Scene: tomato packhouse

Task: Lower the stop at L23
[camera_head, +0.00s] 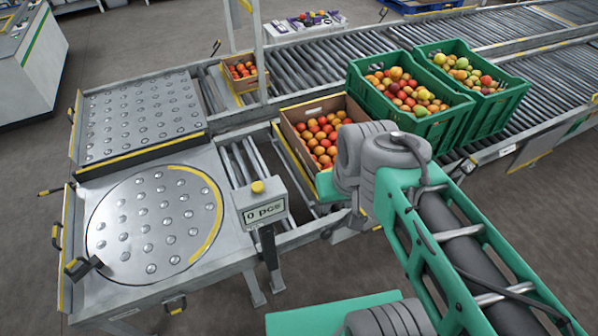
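No label reading L23 is legible, so I cannot tell which stop carries it. A yellow-topped bar (140,156) stands raised between the two ball tables. Yellow-edged plates stand at the left of the upper table (76,124) and of the lower table (65,245). A yellow-edged strip (294,166) runs along the left of a brown crate (283,128). Black levers show at the conveyor's far side (216,47) and the table's left edge (50,191). My arm (400,165) reaches in from the lower right; my gripper's fingers are hidden behind it.
The brown crate of tomatoes sits on the rollers; a smaller one (239,84) is behind it. Two green crates (420,121) (497,104) of fruit stand to the right. A "0 pcs" display (265,211) stands beside the round turntable (135,195).

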